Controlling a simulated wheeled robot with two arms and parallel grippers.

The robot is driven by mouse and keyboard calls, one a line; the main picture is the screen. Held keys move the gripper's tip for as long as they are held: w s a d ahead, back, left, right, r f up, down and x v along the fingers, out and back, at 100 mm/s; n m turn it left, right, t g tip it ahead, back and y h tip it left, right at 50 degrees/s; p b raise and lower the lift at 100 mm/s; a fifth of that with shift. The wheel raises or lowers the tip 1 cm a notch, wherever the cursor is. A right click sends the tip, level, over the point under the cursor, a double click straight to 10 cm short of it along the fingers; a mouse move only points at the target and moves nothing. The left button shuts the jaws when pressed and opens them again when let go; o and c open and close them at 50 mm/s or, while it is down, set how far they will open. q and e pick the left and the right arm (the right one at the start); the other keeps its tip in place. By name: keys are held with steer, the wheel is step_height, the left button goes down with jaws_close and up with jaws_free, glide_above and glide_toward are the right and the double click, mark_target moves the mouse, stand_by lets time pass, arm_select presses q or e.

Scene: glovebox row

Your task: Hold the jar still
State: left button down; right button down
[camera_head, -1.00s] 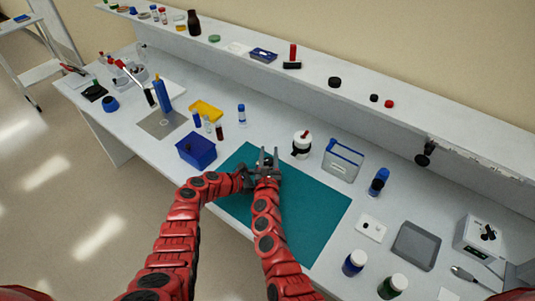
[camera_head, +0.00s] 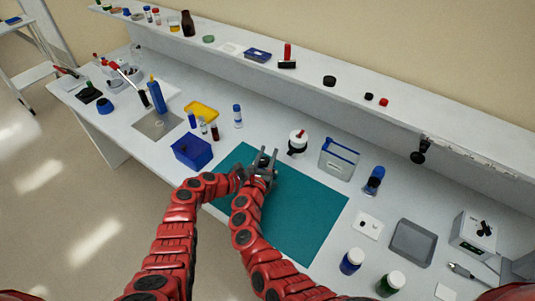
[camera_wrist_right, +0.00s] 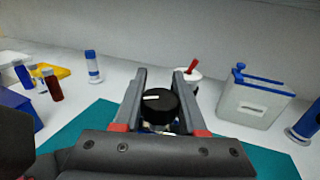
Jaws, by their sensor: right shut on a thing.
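A jar with a black lid (camera_wrist_right: 160,103) stands between the fingers of my right gripper (camera_wrist_right: 156,98). The lid has a white mark on top; most of the jar's body is hidden behind the gripper. In the head view my right gripper (camera_head: 267,157) is shut on the jar over the far left part of the teal mat (camera_head: 300,215). My left gripper (camera_head: 238,175) is just left of the right one, close beside it. Its fingers are mostly hidden, so I cannot tell if it is open or shut, or whether it touches the jar.
A white pot with a black collar and red-tipped top (camera_head: 298,141) stands behind the mat. A blue-rimmed clear container (camera_head: 338,160) is right of it. A blue box (camera_head: 192,151) stands left of the grippers. The mat's right part is bare. A raised shelf (camera_head: 350,95) runs behind.

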mark_target(263, 165)
steer(key=shift+c, duration=2.3)
jaws_free()
steer(key=v, duration=1.1)
steer(key=shift+s+a, duration=0.15)
steer(key=shift+s, duration=0.4)
